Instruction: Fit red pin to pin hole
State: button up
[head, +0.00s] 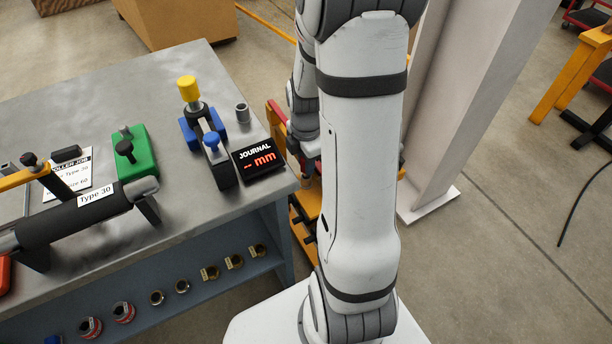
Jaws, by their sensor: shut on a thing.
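My gripper (312,172) is mostly hidden behind my own white arm, low over an orange stand (305,205) to the right of the workbench. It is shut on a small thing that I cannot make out. I cannot clearly pick out the red pin. The pin hole is not clearly visible either; part of the orange stand is behind my arm.
The grey workbench (185,240) at left carries a black roller labelled Type 30 (75,221), a green block (137,152), a blue-and-yellow fixture (190,90) and a black JOURNAL display (258,158). Several rings line its lower shelf (145,290). A pale post (455,100) stands right.

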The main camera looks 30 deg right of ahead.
jog(key=shift+f+b, duration=0.9)
jog(key=shift+f, duration=0.35)
dwell(0.3)
jog(key=o, duration=1)
jog(key=shift+o, duration=0.2)
jog(key=shift+r, duration=0.1)
notch_tip(320, 180, up, 8)
jog(key=shift+f+p, duration=0.15)
jog(key=shift+p, duration=0.65)
